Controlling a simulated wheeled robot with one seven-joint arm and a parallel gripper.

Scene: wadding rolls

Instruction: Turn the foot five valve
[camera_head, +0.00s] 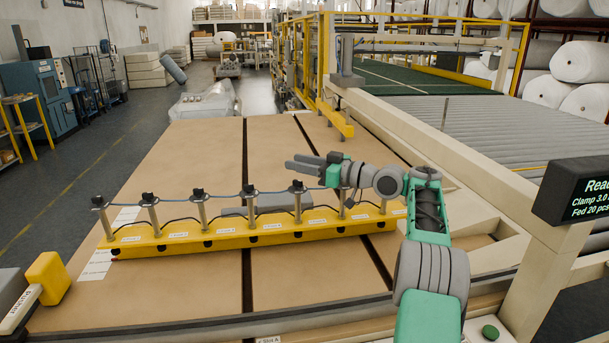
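A yellow bar (180,238) lies across the tan table and carries a row of several grey posts with dark knobs on top, linked by a blue line. Small white labels mark the bar, but their text is too small to read. The fifth knob from the left (297,187) stands just below my gripper's fingertips in the picture. My gripper (292,164) points left, with two grey fingers apart and nothing seen between them. I cannot tell its height above the knob, and no contact is clear. The rightmost post is partly hidden by my arm.
A grey block (262,203) lies behind the bar. A beige machine frame (425,140) with grey rollers (500,125) stands at right, beside a dark display (580,190). A yellow block (48,278) sits at front left.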

